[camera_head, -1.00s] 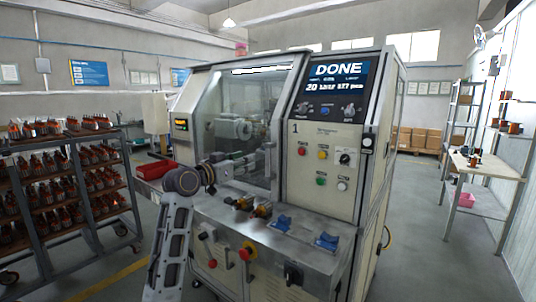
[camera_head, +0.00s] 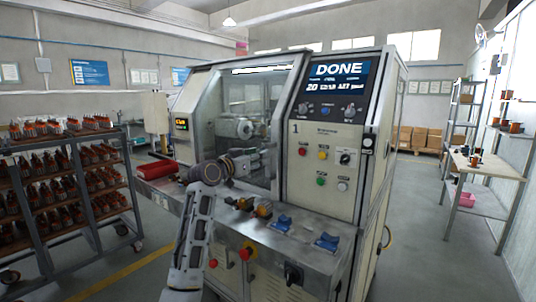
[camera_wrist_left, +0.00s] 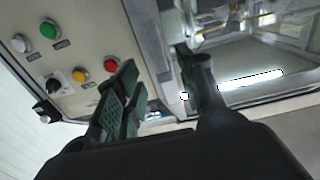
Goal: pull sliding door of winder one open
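Winder one (camera_head: 325,205) stands in the middle of the head view, a cream and grey machine marked 1 with a screen reading DONE. Its sliding door (camera_head: 228,103) is a framed clear pane that looks closed, with the winding parts visible behind it. My left gripper (camera_head: 266,160) is at the pane's lower right, by the door's right edge. In the left wrist view my left gripper (camera_wrist_left: 158,62) has its two fingers apart, with the door-side frame (camera_wrist_left: 152,35) behind the gap. I cannot tell whether the fingers touch a handle. My right gripper is out of view.
The control panel (camera_head: 327,170) with buttons is just right of the door. A steel ledge (camera_head: 265,236) with small fixtures and blue pieces juts out below. A red tray (camera_head: 157,170) is at the left. A rack (camera_head: 85,200) of armatures stands farther left. The right floor is open.

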